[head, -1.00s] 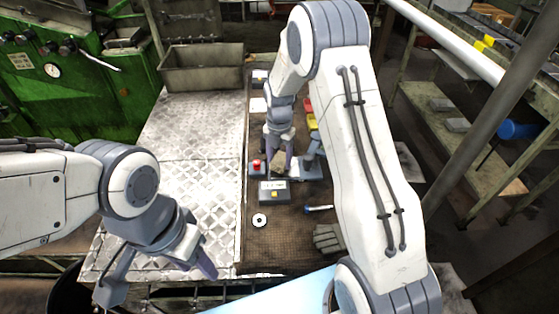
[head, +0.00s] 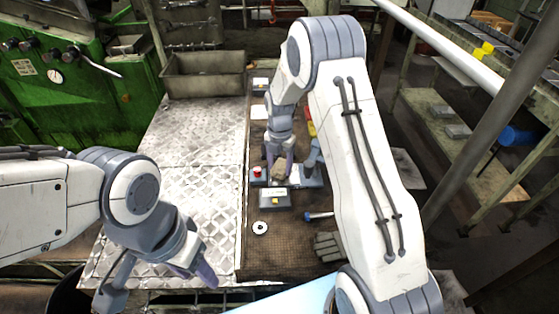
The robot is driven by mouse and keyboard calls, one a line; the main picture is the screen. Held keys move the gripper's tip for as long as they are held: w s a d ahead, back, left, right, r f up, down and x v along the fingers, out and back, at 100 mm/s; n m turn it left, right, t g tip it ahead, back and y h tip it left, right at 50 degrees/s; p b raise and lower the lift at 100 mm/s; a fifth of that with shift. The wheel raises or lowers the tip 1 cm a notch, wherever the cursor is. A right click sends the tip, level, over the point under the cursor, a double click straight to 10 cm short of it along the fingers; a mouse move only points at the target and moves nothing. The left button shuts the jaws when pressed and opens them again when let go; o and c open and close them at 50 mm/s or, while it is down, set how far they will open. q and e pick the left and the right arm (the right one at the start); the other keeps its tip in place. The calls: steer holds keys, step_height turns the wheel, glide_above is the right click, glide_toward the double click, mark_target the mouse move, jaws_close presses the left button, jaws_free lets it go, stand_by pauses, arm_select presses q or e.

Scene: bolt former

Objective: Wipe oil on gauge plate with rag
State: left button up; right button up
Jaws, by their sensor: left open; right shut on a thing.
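The rag (head: 279,172) is a small brownish-grey bundle between the fingers of my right gripper (head: 279,164). My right gripper is shut on it, low over the brown mat. A flat grey plate (head: 308,178), which looks like the gauge plate, lies just right of and below the rag. The rag and fingers cover part of it, and I cannot tell whether the rag touches it. No oil can be made out at this size. My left gripper (head: 194,272) is open and empty over the front edge of the bench.
A box with a yellow button (head: 274,198), a red-button box (head: 257,173), a white ring (head: 260,228), a blue-handled tool (head: 318,216) and grey gloves (head: 327,246) lie on the mat (head: 285,262). A metal bin (head: 203,75) stands behind. The checkered steel top (head: 200,185) is clear.

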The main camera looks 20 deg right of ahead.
mark_target(281, 187)
steer(key=shift+s+a+f, duration=0.15)
steer(key=shift+s+a, duration=0.1)
steer(key=shift+s, duration=0.7)
steer(key=shift+s+a+f, duration=0.1)
steer(key=shift+s+a, duration=0.15)
steer(key=shift+s, duration=0.65)
steer(key=shift+s+a, duration=0.1)
steer(key=shift+s, duration=0.15)
steer(key=shift+c, duration=1.2)
steer(key=shift+s+f, duration=0.15)
steer(key=shift+s, duration=0.05)
jaws_close()
step_height(281, 187, up, 4)
steer(key=p, duration=0.3)
steer(key=shift+r, duration=0.25)
steer(key=shift+r+p, duration=0.35)
steer(key=shift+p, duration=0.05)
steer(key=shift+w+r+p, duration=0.1)
steer(key=shift+r+p, duration=0.25)
steer(key=shift+r, duration=0.25)
